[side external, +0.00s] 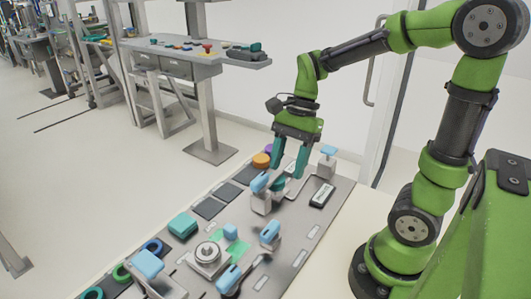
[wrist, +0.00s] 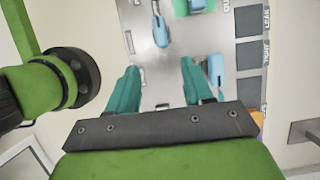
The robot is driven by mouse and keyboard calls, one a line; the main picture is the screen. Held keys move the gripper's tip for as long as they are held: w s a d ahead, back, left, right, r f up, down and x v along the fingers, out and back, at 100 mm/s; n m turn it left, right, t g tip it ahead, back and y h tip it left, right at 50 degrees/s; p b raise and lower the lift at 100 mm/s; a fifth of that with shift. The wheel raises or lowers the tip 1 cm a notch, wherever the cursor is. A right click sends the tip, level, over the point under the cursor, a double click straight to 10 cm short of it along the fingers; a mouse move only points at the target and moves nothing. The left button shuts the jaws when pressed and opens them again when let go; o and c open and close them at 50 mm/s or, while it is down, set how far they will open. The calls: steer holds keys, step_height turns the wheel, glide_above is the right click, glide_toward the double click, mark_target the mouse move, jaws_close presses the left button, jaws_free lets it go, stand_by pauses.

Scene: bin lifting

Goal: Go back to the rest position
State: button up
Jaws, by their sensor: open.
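My gripper (side external: 289,171) hangs pointing down over the far end of the grey work board (side external: 322,216). Its two teal fingers are spread apart, and the wrist view shows an empty gap between the fingertips (wrist: 158,66). A grey fixture with a light blue top (side external: 260,190) stands just left of the fingers in the side view. A light blue part (wrist: 215,70) lies beside the right finger in the wrist view. Whether the fingertips touch anything on the board cannot be told.
The board carries several blue-topped fixtures, a round grey fixture (side external: 208,254), a teal block (side external: 183,225), dark square pads (side external: 209,208) and orange and purple pieces at its far edge. A black labelled block (side external: 322,195) lies right of the gripper. A side table (side external: 190,58) stands behind.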

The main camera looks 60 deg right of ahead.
steer(key=shift+v, duration=0.8)
steer(key=s+a+r+n+t+h, duration=0.2)
steer(key=n+t, duration=0.5)
steer(key=n, duration=0.7)
step_height(320, 180, up, 2)
steer(key=s+a, duration=0.1)
steer(key=a, duration=0.1)
steer(key=shift+s+a+r+h, duration=0.2)
steer(key=shift+a+h, duration=0.1)
steer(key=shift+a, duration=0.1)
